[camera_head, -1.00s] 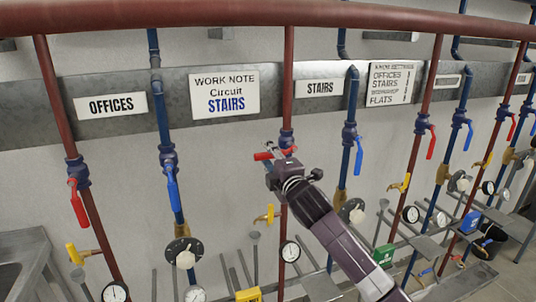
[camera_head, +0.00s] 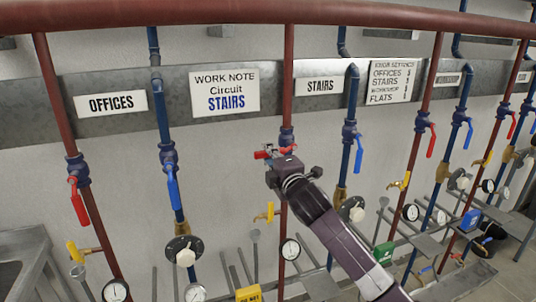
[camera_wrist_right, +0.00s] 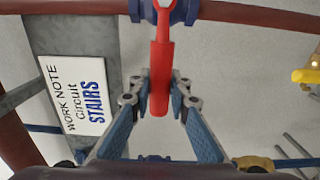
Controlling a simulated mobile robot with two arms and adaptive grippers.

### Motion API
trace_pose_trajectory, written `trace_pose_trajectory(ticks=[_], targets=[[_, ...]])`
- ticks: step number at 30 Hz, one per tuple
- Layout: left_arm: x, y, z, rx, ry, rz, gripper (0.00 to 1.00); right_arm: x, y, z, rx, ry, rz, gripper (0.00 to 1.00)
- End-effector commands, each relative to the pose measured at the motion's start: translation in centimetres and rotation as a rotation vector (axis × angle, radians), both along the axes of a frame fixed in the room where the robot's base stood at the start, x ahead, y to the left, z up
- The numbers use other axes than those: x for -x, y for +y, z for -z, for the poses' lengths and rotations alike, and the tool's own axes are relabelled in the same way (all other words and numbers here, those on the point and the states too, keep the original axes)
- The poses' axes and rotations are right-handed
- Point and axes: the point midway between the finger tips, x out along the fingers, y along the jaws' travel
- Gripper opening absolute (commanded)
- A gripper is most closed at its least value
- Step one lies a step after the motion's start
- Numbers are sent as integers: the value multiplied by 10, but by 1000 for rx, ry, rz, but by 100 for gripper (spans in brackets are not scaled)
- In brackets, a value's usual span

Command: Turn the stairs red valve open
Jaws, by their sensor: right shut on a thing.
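The stairs red valve sits on the red pipe left of the STAIRS sign (camera_head: 320,87). Its red handle (camera_head: 263,154) sticks out sideways to the left of the pipe, beside my right gripper (camera_head: 276,157). In the right wrist view, the red handle (camera_wrist_right: 161,62) lies across the pipe line from the blue valve body (camera_wrist_right: 178,11). The fingers of the right gripper (camera_wrist_right: 160,88) are closed on both sides of the handle, near its free end. In the head view my gripper hides part of the valve. My left gripper is not in view.
Neighbouring pipes carry a hanging red handle (camera_head: 78,202), a blue handle (camera_head: 173,186) and another blue handle (camera_head: 359,155). A yellow tap (camera_head: 265,213) and a gauge (camera_head: 290,249) are below. The WORK NOTE sign (camera_head: 225,93) reads Circuit STAIRS.

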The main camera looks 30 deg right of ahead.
Motion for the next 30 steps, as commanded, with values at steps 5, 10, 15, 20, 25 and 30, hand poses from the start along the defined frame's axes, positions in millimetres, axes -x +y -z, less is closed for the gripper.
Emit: trace_pose_trajectory(ticks=[5, 10, 15, 20, 25, 30], targets=[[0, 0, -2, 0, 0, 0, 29, 0, 0, 5, 44, 15, 0, 0], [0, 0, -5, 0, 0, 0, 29, 0, -1, 14, 137, 38, 0, 0], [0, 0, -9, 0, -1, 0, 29, 1, -4, 26, 277, 73, 0, 0], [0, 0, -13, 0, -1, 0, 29, 2, -9, 38, 424, 107, 0, 0], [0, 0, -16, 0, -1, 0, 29, 4, -16, 51, 580, 146, -1, 0], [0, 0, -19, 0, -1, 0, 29, 6, -25, 62, 739, 183, 0, 0]])
